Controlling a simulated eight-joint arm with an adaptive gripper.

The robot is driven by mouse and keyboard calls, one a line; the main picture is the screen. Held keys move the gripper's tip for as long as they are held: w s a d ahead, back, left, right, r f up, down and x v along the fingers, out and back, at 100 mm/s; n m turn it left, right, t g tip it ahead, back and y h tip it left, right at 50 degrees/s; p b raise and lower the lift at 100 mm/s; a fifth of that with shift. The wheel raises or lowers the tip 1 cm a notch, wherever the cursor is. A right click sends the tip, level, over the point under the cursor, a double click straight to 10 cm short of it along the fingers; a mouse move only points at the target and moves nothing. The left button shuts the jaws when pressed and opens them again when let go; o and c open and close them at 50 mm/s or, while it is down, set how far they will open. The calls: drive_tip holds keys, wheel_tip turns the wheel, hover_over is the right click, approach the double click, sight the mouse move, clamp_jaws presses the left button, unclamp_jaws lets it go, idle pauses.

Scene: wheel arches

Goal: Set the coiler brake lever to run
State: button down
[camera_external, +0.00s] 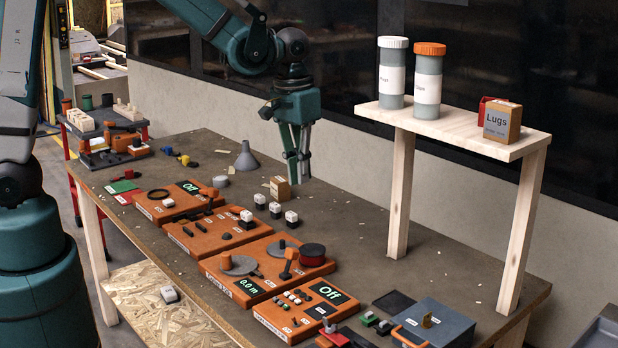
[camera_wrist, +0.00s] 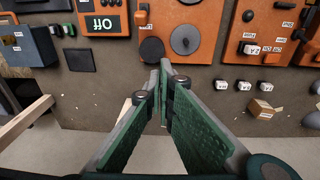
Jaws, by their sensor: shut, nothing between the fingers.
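The coiler panel (camera_external: 262,284) is an orange board on the table with a green 0.0 m display. It also shows in the wrist view (camera_wrist: 208,12). In the wrist view, an orange piece near the top edge (camera_wrist: 142,16) may be this lever. My gripper (camera_external: 303,178) is shut and empty, pointing down above the table behind the panel. Its fingertips meet in the wrist view (camera_wrist: 166,68).
Orange panels with switches stand left of and in front of the coiler panel. Small black-and-white blocks (camera_external: 276,210) and a cardboard box (camera_external: 280,189) are near my gripper. A wooden shelf (camera_external: 455,128) with jars rises at right. Bare tabletop (camera_external: 370,262) lies between.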

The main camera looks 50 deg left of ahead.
hover_over(321, 252)
drive_tip(key=a, duration=0.1)
wheel_tip(321, 252, down, 5)
drive_tip(key=shift+w+d+f+g+p, duration=0.3)
drive_tip(key=shift+d+f+g+p, duration=0.25)
drive_tip(key=shift+f+g+p, duration=0.05)
drive_tip(key=shift+f, duration=0.1)
drive_tip(key=shift+s+f, duration=0.15)
drive_tip(key=shift+f, duration=2.35)
drive_tip(key=shift+s+f, duration=0.1)
drive_tip(key=shift+f, duration=2.4)
drive_tip(key=shift+s+r, duration=0.3)
drive_tip(key=shift+s, duration=0.3)
drive_tip(key=shift+s+r, duration=0.25)
drive_tip(key=shift+s, duration=0.4)
drive_tip(key=shift+s+r, duration=0.3)
drive_tip(key=shift+s, duration=0.3)
